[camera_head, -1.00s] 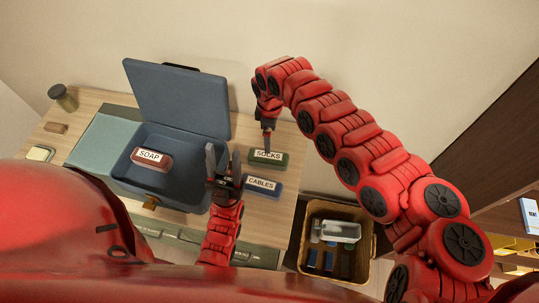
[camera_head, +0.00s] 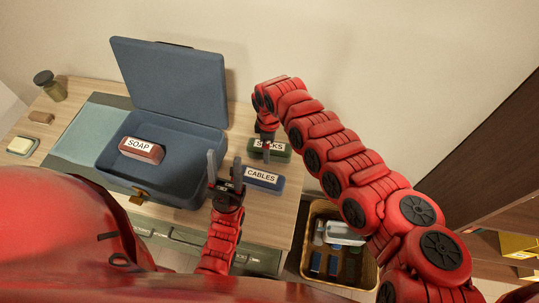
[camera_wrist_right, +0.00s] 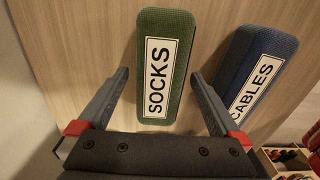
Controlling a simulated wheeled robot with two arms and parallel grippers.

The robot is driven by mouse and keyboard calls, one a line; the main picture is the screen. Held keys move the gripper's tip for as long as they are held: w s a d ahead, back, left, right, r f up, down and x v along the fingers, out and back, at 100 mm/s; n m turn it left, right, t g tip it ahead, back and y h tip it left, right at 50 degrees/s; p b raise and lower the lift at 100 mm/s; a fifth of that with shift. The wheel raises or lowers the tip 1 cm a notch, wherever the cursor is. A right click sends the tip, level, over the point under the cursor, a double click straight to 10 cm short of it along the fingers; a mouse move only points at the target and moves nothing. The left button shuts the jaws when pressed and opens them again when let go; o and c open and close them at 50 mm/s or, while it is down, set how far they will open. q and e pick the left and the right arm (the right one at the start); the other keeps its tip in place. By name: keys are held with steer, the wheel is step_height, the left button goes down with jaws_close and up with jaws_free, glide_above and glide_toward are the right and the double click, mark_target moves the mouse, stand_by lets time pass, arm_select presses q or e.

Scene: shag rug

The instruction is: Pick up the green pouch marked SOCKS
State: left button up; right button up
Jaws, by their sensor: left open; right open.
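The green pouch marked SOCKS (camera_head: 272,151) lies on the wooden table right of the blue case, partly covered by my right gripper (camera_head: 267,146) in the head view. In the right wrist view the green pouch (camera_wrist_right: 162,75) lies between the two open fingers of my right gripper (camera_wrist_right: 160,95), label facing up. The fingers are on either side of it and not closed on it. My left gripper (camera_head: 225,172) is open and empty, upright at the right front corner of the case.
The blue pouch marked CABLES (camera_head: 263,179) lies close to the green one; it also shows in the right wrist view (camera_wrist_right: 252,75). The open blue case (camera_head: 185,165) holds a red SOAP pouch (camera_head: 142,149). A bin (camera_head: 312,222) stands beyond the table's right edge.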

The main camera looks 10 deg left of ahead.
steer(key=shift+f, duration=0.5)
steer(key=shift+r, duration=0.2)
steer(key=c, duration=1.5)
